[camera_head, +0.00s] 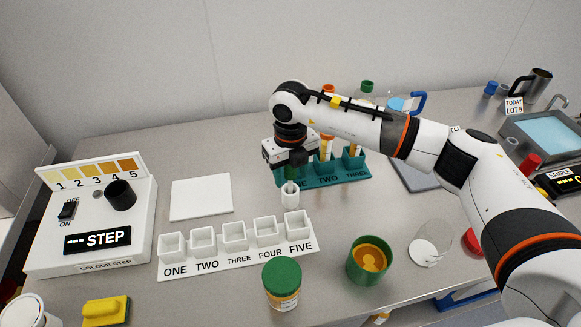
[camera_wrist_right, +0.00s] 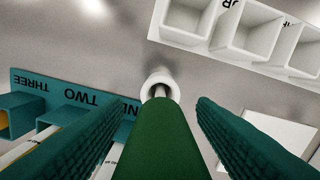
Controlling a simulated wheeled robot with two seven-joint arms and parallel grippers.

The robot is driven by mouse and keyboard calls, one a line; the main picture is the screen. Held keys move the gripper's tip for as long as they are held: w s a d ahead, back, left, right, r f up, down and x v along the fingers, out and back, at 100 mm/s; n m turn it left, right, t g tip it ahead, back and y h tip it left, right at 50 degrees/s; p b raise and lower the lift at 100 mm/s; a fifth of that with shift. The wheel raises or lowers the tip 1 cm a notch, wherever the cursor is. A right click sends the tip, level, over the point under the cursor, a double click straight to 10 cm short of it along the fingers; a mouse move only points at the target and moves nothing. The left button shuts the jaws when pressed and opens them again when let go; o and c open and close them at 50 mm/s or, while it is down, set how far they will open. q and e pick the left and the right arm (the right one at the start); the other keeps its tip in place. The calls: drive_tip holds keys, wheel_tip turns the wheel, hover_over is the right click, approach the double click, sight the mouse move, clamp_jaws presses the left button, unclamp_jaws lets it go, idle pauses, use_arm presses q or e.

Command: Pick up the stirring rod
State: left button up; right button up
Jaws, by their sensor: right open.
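The stirring rod has a thick green handle (camera_wrist_right: 155,145) and a thin pale shaft. It stands in a small white holder (camera_head: 290,198), which also shows in the right wrist view (camera_wrist_right: 152,83). In the head view the rod's handle (camera_head: 291,173) is partly hidden under my right gripper (camera_head: 291,162). In the right wrist view the two teal ribbed fingers of my right gripper (camera_wrist_right: 159,106) are open, one on each side of the green handle, with a visible gap on both sides. My left gripper is not in view.
A teal rack (camera_head: 340,181) with tubes stands just behind and right of the holder. A row of white cups (camera_head: 234,238) is in front, a white tile (camera_head: 201,197) to the left. A green-lidded jar (camera_head: 282,280) and a green cup (camera_head: 369,262) stand nearer.

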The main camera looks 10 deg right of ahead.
drive_tip(key=shift+c, duration=0.5)
drive_tip(key=c, duration=1)
drive_tip(key=shift+o, duration=0.2)
